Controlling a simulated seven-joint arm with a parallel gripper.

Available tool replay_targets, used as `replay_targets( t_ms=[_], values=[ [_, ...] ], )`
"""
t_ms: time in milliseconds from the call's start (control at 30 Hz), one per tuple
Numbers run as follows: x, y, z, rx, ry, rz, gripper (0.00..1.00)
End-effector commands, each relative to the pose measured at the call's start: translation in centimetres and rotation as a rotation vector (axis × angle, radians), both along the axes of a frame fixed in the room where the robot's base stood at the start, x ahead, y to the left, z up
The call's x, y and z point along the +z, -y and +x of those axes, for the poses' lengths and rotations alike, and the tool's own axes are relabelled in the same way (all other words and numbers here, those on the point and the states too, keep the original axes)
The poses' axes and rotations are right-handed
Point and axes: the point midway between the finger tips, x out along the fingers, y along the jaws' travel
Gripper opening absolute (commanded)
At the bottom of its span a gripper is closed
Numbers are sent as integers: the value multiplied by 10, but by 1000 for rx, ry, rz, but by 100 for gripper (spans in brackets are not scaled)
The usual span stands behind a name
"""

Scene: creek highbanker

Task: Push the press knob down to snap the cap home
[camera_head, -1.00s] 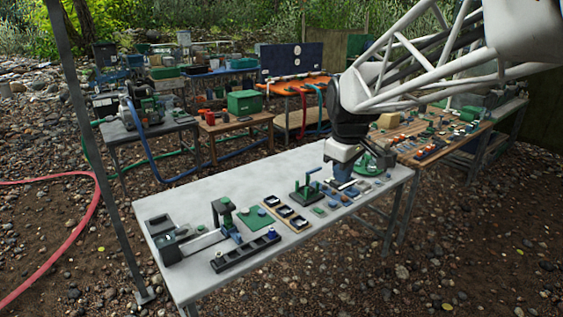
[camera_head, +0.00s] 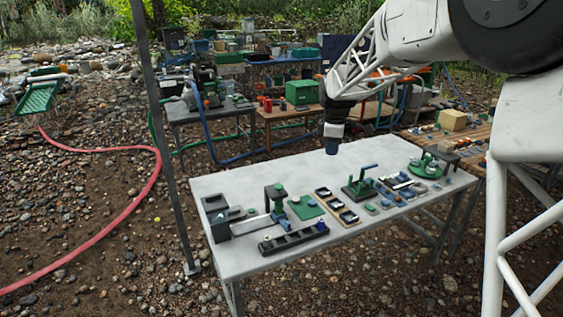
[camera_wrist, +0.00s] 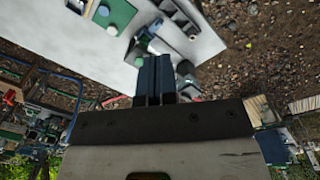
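My gripper (camera_head: 333,146) hangs above the far edge of the grey table, clear of the things on it. In the wrist view its two dark fingers (camera_wrist: 156,78) lie close together, with nothing visible between them. A small press with a dark post and head (camera_head: 273,192) stands on the left half of the table; a green knob (camera_head: 280,188) shows at its head, well to the left of my gripper and lower. The cap under the press is too small to make out. In the wrist view a green part (camera_wrist: 142,62) shows near the fingertips.
The grey table (camera_head: 225,185) has bare room along its back. A post (camera_head: 165,140) rises at the table's left.

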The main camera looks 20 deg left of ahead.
Motion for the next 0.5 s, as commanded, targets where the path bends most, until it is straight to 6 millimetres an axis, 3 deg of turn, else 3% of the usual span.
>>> replay_targets(
  t_ms=[500],
  values=[
    [-74, -123, 67, 386, -30, -27, 0]
  ],
)
